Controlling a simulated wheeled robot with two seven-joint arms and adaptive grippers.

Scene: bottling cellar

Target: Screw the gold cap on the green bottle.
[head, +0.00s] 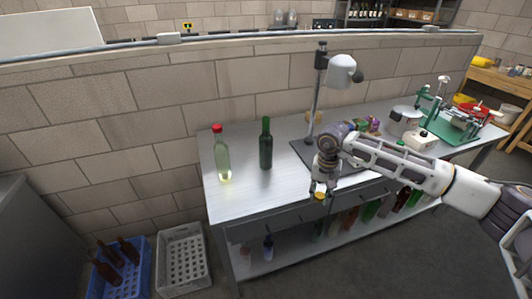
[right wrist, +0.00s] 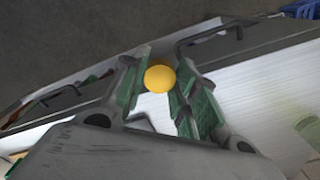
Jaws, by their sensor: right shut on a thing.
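The green bottle (head: 266,146) stands upright on the metal table, left of my right gripper and apart from it. I see no gold on its neck. My right gripper (head: 321,190) hangs at the table's front edge, pointing down. It is shut on the gold cap (head: 320,196), which shows as a yellow disc (right wrist: 160,78) between the green finger pads of the gripper (right wrist: 160,86) in the right wrist view. My left gripper is in neither view.
A pale bottle with a red cap (head: 222,158) stands left of the green bottle. A lamp stand (head: 316,95) rises behind my right gripper. Green equipment (head: 455,125) stands at the right end. Blue (head: 139,281) and grey (head: 184,262) crates are on the floor. The front left tabletop is clear.

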